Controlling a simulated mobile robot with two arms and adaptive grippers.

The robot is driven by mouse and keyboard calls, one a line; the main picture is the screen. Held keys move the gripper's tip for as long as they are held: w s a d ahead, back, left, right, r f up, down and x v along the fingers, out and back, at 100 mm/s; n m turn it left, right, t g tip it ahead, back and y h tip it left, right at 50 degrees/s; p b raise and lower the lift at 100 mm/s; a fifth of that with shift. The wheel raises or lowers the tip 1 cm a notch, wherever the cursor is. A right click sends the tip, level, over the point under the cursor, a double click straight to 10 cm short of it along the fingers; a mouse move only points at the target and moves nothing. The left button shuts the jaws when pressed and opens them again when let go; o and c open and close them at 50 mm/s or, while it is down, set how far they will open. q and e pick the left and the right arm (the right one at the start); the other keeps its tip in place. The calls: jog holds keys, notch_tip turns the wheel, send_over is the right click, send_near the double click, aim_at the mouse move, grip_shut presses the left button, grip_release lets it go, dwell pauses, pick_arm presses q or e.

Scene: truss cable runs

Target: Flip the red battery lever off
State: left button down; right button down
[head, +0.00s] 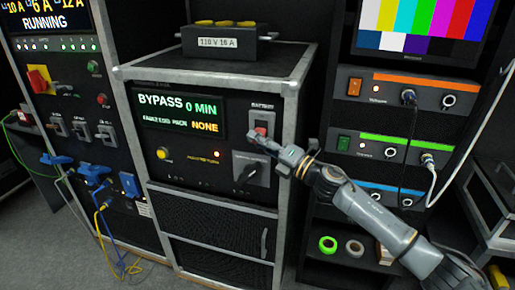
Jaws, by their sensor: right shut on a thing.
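The red battery lever (261,131) sits under the "BATTERY" label on the front panel of the rack unit, at its upper right. Only a little of its red shows above my gripper. My right gripper (257,139) comes in from the lower right and is shut on the lever at the panel. The fingers hide the lever's lower part, so its exact angle cannot be told. My left gripper is not in view. The panel's display (178,112) reads "BYPASS 0 MIN" and "NONE".
A grey rotary switch (251,169) is just below my gripper, and a yellow button (163,153) is to the left. A black power box (225,41) stands on the rack. Units with cables (408,98) stand at the right. A breaker panel (67,100) with blue plugs is at the left.

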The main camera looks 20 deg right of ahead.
jog(key=shift+f, duration=0.2)
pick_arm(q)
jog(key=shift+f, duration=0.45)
pick_arm(e)
jog(key=shift+r, duration=0.15)
jog(key=c, duration=1.4)
grip_release()
